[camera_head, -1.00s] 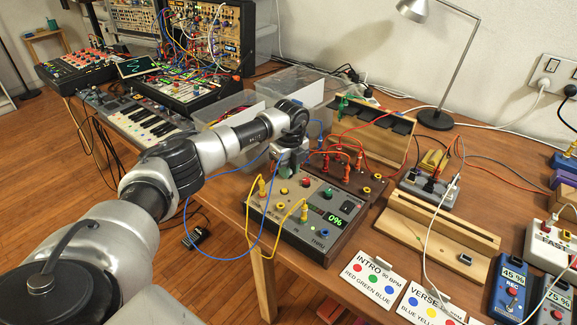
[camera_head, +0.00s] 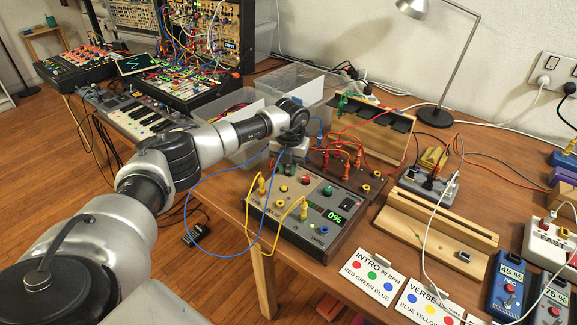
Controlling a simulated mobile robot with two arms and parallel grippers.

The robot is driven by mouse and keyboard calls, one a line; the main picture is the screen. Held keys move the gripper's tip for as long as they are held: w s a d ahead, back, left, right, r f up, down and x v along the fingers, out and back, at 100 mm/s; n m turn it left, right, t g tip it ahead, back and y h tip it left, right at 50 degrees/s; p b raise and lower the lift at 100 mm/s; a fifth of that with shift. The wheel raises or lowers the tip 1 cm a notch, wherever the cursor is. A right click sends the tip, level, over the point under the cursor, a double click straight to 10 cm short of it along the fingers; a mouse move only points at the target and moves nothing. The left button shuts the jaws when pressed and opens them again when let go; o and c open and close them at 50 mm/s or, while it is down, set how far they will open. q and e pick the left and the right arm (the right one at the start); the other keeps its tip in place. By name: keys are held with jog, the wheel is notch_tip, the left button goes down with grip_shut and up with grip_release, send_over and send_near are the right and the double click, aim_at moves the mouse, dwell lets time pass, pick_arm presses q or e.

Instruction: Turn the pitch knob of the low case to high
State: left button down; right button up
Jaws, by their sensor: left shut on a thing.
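The low case (camera_head: 296,227) is a grey-panelled box with dark sides on the wooden table. Its green display (camera_head: 338,215) reads 0%. Yellow plugs with a yellow cable stand in its panel, beside a red knob (camera_head: 306,180) and a green knob (camera_head: 327,191). My left gripper (camera_head: 286,168) points down at the case's back left corner, shut on a knob there. The gripper hides that knob and its pointer. The panel lettering is too small to read, so I cannot tell the pitch label. My right gripper is out of view.
A blue cable (camera_head: 188,190) loops from the case past my left arm. A wooden stand (camera_head: 425,225) and INTRO (camera_head: 370,277) and VERSE (camera_head: 428,302) cards lie to the right. A clear bin (camera_head: 290,85) stands behind the gripper.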

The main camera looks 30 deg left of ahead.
pick_arm(q)
jog(key=m, duration=0.4)
jog(key=shift+m, duration=0.3)
jog(key=m+b, duration=0.1)
jog(key=m, duration=0.3)
jog(key=shift+m, duration=0.3)
jog(key=m+b, duration=0.1)
jog(key=m, duration=0.3)
jog(key=shift+m+t, duration=0.3)
jog(key=m, duration=0.4)
jog(key=shift+b, duration=0.35)
jog(key=m+b, duration=0.1)
jog(key=m, duration=0.4)
jog(key=shift+m, duration=0.9)
jog(key=shift+m+h, duration=0.3)
jog(key=shift+m, duration=0.1)
jog(key=shift+a+r+m+b, duration=0.1)
jog(key=shift+m+b, duration=0.4)
jog(key=shift+m, duration=1.1)
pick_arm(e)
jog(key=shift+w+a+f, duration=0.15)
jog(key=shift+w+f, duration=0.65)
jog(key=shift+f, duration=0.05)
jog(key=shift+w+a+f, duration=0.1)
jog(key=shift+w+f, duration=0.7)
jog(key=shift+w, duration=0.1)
